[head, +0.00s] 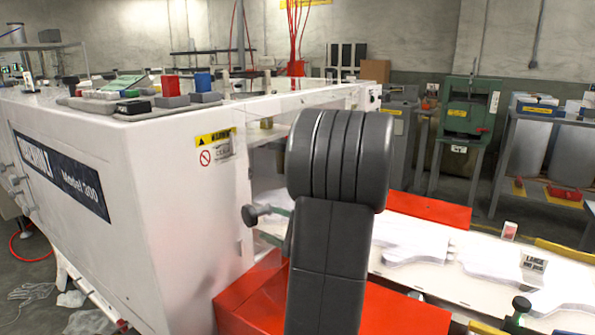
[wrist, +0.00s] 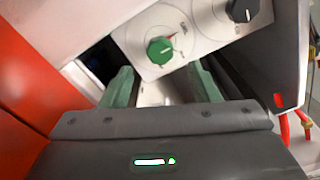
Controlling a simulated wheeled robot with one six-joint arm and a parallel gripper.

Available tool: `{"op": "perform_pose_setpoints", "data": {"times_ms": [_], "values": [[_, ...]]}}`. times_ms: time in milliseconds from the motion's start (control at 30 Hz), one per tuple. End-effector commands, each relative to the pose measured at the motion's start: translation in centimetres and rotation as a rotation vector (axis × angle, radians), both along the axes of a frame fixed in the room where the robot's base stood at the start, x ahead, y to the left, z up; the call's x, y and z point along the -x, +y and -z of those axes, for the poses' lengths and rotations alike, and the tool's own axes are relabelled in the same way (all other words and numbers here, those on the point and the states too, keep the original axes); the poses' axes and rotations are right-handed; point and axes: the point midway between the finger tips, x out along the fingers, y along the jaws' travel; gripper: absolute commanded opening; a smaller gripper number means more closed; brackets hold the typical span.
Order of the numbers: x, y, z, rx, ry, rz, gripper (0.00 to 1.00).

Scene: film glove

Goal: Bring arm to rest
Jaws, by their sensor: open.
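My gripper (wrist: 162,92) shows in the wrist view with its two green fingers apart and nothing visible between them. Beyond the fingers is a pale panel with a green knob (wrist: 159,50) and a black knob (wrist: 242,10). I cannot tell whether the fingers touch the panel.
A large white machine (head: 180,190) fills the left, with small boxes on top. Red covers (head: 430,207) and a conveyor with white glove shapes (head: 410,240) lie at the right. A green machine (head: 468,115) and a grey bench (head: 548,117) stand behind.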

Motion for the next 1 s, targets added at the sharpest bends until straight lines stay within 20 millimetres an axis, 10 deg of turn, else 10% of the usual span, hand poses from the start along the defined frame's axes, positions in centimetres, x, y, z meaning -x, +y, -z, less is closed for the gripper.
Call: {"op": "perform_pose_setpoints", "data": {"times_ms": [400,1000], "values": [[-3.1,4.7,0.0,-0.001,0.000,-0.002,0.55],[-2.9,4.3,-0.1,-0.001,-0.001,0.002,0.55]]}}
